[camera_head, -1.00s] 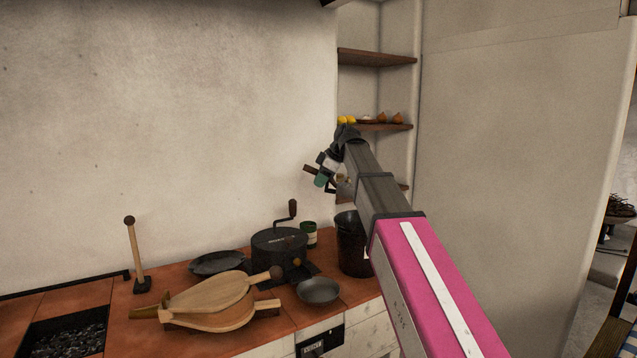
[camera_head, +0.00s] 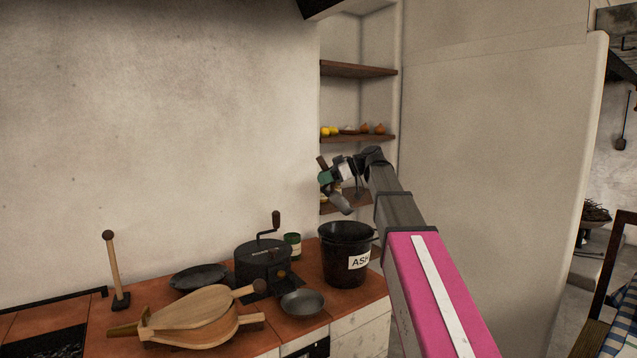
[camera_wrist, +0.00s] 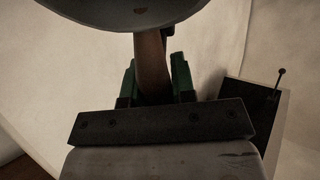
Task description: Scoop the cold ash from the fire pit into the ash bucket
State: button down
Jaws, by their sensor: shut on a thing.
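My gripper (camera_head: 329,178) is shut on the wooden handle (camera_wrist: 151,60) of a scoop, which stands between the green fingertips in the wrist view. The scoop's grey metal head (camera_head: 341,203) hangs below the gripper, and its rounded underside fills the top of the wrist view (camera_wrist: 140,12). Whether it holds ash I cannot tell. The black ash bucket (camera_head: 345,268), with a white label partly reading ASH, stands upright on the counter's right end, lower in the picture than the scoop. The fire pit (camera_head: 45,345) is a dark opening at lower left, cut off by the frame; no ash is distinguishable.
The tiled counter (camera_head: 255,334) holds wooden bellows (camera_head: 195,318), a crank-handled black drum (camera_head: 262,262), a small pan (camera_head: 302,302), a dark dish (camera_head: 198,278), a green tin (camera_head: 293,244) and an upright wood-handled tool (camera_head: 113,270). Wall shelves (camera_head: 358,70) stand behind my gripper.

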jog(key=shift+d+r+t+y, duration=0.15)
jog(key=shift+d+r+y, duration=0.45)
jog(key=shift+d+y, duration=0.3)
jog(key=shift+d+r+t+y, duration=0.15)
jog(key=shift+d+r+y, duration=0.4)
jog(key=shift+d+y, duration=0.35)
jog(key=shift+d, duration=0.1)
jog(key=a+f+h, duration=0.1)
jog(key=a+h, duration=0.8)
jog(key=h, duration=0.3)
jog(key=shift+a+n+g+h, duration=0.3)
jog(key=shift+n+g, duration=0.1)
jog(key=shift+f, duration=0.1)
